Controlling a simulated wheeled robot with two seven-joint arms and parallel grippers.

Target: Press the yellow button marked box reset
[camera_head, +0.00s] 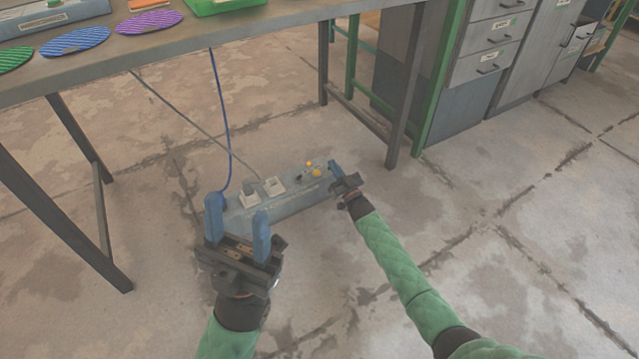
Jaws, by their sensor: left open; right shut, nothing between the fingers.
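A grey-blue power box (290,196) lies on the concrete floor below the table. Two white sockets sit on its top, and a yellow button (317,173) is near its right end, with a small orange light (309,163) beside it. Any lettering is too small to read. My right gripper (335,167) is shut and empty, its blue fingertips just right of the yellow button; I cannot tell whether they touch the box. My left gripper (237,219) is open and empty, in front of the box's left part, which it partly hides.
A grey table (240,32) stands above with dark legs, holding green, blue and purple discs and a green tray (222,5). A blue cable (219,100) and a grey cable run down to the box. Grey drawer cabinets (490,50) stand at the back right. Floor at right is clear.

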